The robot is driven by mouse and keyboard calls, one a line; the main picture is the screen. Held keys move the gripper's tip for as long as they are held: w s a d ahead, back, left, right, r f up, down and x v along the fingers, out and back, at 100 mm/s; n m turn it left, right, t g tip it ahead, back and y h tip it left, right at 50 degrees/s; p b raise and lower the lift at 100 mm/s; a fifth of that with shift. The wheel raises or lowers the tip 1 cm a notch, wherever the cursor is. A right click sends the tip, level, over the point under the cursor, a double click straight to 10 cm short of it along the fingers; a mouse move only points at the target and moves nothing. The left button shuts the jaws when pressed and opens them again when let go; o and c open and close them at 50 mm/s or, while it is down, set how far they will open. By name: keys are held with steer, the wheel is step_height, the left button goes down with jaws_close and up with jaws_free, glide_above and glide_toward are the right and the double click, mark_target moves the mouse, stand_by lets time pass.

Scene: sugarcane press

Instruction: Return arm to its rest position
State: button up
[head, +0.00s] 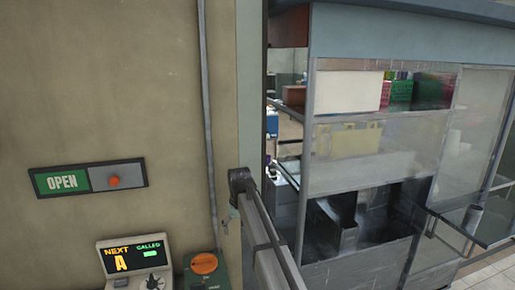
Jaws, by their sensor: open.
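My gripper is not in view, and no part of my arm can be made out with certainty. A long grey bar (266,238) with a dark rounded end runs from the lower middle up toward the wall's edge. I cannot tell what it belongs to. A small white and dark shape (272,168) shows in the narrow gap behind it, too small to identify.
The wall at left carries an OPEN sign panel (88,178) with an orange button. Below are a NEXT/CALLED display (135,262) and a green box (205,270) with an orange top. A glass-fronted metal cabinet (385,150) fills the right. Tiled floor (490,275) shows lower right.

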steer(key=s+d+f+g, duration=0.1)
steer(key=s+d+f, duration=0.3)
steer(key=s+f, duration=0.5)
steer(key=s+d+f+m+g, duration=0.1)
steer(key=s+d+f, duration=0.45)
steer(key=f, duration=0.85)
steer(key=s+d+f, duration=0.4)
steer(key=s+f, duration=0.4)
steer(key=f, duration=0.3)
steer(key=s+d+f+g, duration=0.2)
steer(key=s+f, duration=0.3)
steer(key=s, duration=0.7)
steer(key=s+d+f+m+g, duration=0.1)
steer(key=s+d+f, duration=0.3)
steer(key=s, duration=0.8)
steer(key=s+d+f+m+g, duration=0.1)
steer(key=s+d+f+g, duration=0.2)
steer(key=s, duration=1)
step_height(320, 180, down, 4)
steer(key=shift+d+r+b, duration=0.15)
steer(key=shift+d+b, duration=0.25)
steer(key=shift+b, duration=0.05)
